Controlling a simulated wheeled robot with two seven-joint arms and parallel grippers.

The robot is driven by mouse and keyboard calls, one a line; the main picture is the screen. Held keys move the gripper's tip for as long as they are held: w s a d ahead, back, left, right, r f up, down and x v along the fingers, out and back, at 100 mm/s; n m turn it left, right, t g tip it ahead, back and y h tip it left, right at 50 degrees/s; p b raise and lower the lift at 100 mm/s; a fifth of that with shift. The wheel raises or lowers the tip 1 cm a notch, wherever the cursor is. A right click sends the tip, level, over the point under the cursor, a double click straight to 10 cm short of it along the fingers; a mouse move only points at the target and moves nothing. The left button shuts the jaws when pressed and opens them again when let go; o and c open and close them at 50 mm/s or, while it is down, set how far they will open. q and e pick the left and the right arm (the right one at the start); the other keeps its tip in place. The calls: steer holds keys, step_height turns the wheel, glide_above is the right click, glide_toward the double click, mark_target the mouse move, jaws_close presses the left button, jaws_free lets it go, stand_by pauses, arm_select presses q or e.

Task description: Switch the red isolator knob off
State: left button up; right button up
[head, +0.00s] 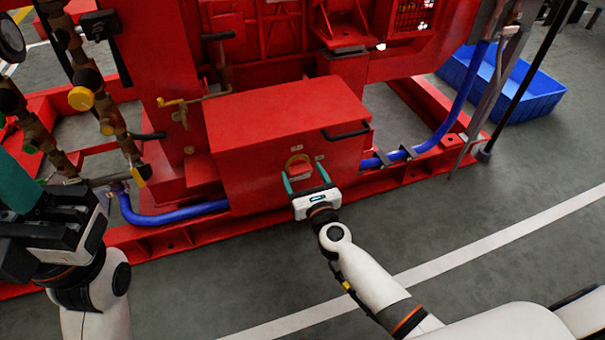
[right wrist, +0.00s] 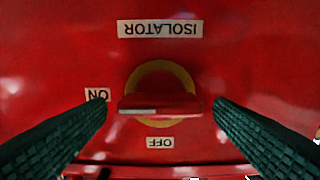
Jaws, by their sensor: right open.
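The red isolator knob (right wrist: 160,104) sits on a yellow ring (right wrist: 160,68) in the right wrist view. Its bar lies horizontal, and the white mark at its left end points towards the ON label (right wrist: 97,95). The OFF label (right wrist: 160,143) is below the knob; the lettering appears upside down. In the head view the yellow ring (head: 297,159) shows on the front of the red box (head: 250,150). My right gripper (head: 304,175) is open in front of it, with one green finger on each side of the knob and visible gaps. My left gripper (head: 22,190) is at the left edge, partly cut off.
The red box has a black handle (head: 346,131) at its upper right. Blue pipes (head: 180,213) run beside it above the red base frame (head: 395,182). Valves and gauges stand at left. A blue crate (head: 505,90) is at back right. The grey floor in front is clear.

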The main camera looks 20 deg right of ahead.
steer(key=shift+w, duration=0.55)
steer(key=c, duration=1)
